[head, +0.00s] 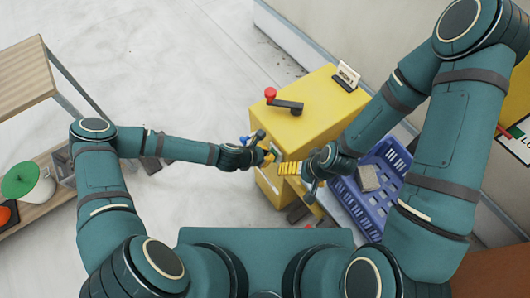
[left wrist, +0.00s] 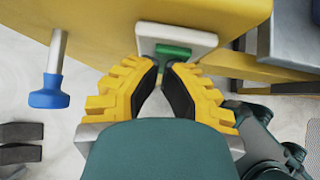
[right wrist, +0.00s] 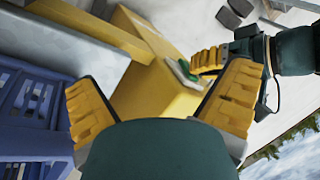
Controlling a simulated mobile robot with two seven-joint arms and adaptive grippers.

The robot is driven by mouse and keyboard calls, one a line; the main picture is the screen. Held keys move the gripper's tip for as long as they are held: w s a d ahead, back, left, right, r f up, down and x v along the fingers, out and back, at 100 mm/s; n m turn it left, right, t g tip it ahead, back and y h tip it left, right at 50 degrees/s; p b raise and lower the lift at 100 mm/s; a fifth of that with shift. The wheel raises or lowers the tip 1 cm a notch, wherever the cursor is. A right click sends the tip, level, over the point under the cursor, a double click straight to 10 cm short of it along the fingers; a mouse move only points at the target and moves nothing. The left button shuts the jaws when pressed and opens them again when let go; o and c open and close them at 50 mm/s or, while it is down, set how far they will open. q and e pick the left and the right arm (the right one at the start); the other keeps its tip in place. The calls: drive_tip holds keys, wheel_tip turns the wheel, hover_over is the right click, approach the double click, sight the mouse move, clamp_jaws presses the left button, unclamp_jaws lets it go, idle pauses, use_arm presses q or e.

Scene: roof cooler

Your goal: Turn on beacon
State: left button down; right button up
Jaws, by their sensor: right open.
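A yellow cabinet (head: 318,118) stands in the middle of the head view. A green switch handle (left wrist: 173,50) sits on a white plate (left wrist: 190,36) on its side, and it also shows in the right wrist view (right wrist: 186,72). My left gripper (head: 272,155) is at that plate. In the left wrist view its yellow fingers (left wrist: 163,72) are close together, one on each side of the handle, and look shut on it. My right gripper (head: 292,169) is open and empty beside the cabinet. No beacon lamp can be made out.
A red-knobbed lever (head: 287,104) is on the cabinet top, with a small white card (head: 348,75) behind it. A blue-knobbed lever (left wrist: 50,92) projects close to my left gripper. A blue crate (head: 352,205) stands at right. A wooden shelf (head: 45,215) is at far left.

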use_arm(q)
drive_tip(key=shift+r+p, duration=0.7)
use_arm(e)
drive_tip(key=shift+r, duration=0.6)
